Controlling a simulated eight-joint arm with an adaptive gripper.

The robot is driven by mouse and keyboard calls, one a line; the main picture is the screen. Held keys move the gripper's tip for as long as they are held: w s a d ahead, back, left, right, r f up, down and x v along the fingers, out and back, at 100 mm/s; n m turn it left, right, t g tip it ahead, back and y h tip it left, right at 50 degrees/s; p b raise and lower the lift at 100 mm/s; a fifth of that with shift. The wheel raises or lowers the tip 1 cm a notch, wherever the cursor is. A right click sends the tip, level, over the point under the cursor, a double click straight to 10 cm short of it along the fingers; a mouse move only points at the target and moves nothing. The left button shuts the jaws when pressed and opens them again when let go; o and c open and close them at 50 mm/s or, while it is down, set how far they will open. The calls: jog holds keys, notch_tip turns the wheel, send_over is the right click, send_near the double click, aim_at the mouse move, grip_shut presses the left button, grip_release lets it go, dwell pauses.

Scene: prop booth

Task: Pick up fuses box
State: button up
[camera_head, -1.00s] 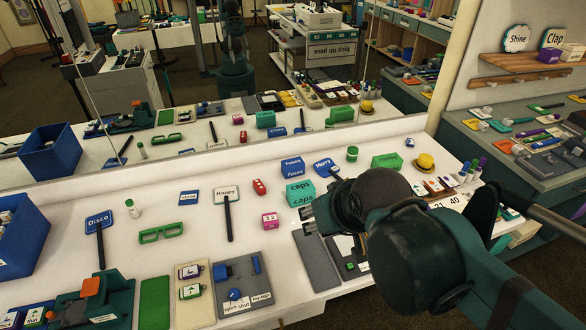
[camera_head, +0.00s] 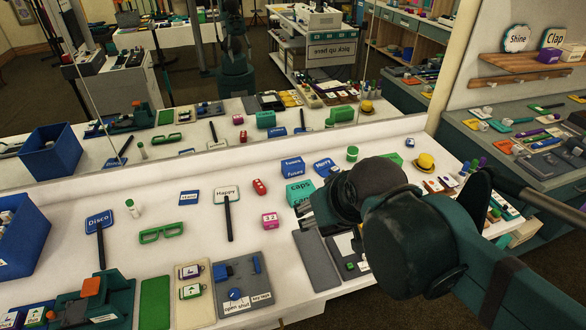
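The fuses box (camera_head: 292,167) is a small blue box with a white label reading "Fuses" on its lower line. It stands on the white table near the back, just behind a teal caps box (camera_head: 298,192). My gripper (camera_head: 312,207) is in front of and to the right of the fuses box, apart from it in the picture, at the right edge of the caps box. My own wrist hides most of the gripper, so its opening and anything between the fingers cannot be made out.
A blue box labelled "Merry" (camera_head: 325,168) stands close right of the fuses box. A red die-like block (camera_head: 259,187) and a "Happy" paddle sign (camera_head: 227,196) lie to the left. A mirror behind the table reflects its items. A yellow hat (camera_head: 426,162) sits farther right.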

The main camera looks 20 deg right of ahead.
jog(key=w+d+r+n+g+p, duration=0.1)
jog(key=w+r+n, duration=0.15)
jog(key=w, duration=0.35)
jog(key=w+d+r+n+g+p, duration=0.1)
jog(key=w+n, duration=0.2)
jog(key=w, duration=0.3)
jog(key=n+g+h+p, duration=0.4)
jog(key=n+g, duration=0.1)
jog(key=n, duration=0.7)
send_over(292, 162)
jog(key=a, duration=0.3)
jog(key=f, duration=1.9)
jog(key=shift+s+d+f, duration=0.15)
jog(key=shift+s+f, duration=0.2)
jog(key=shift+w+f+n, duration=0.25)
jog(key=shift+f+n, duration=0.1)
jog(key=shift+f, duration=0.1)
jog(key=shift+f, duration=0.1)
jog(key=shift+b+x, duration=0.45)
jog(key=shift+x, duration=0.75)
jog(key=shift+d+f, duration=0.1)
jog(key=shift+d, duration=0.05)
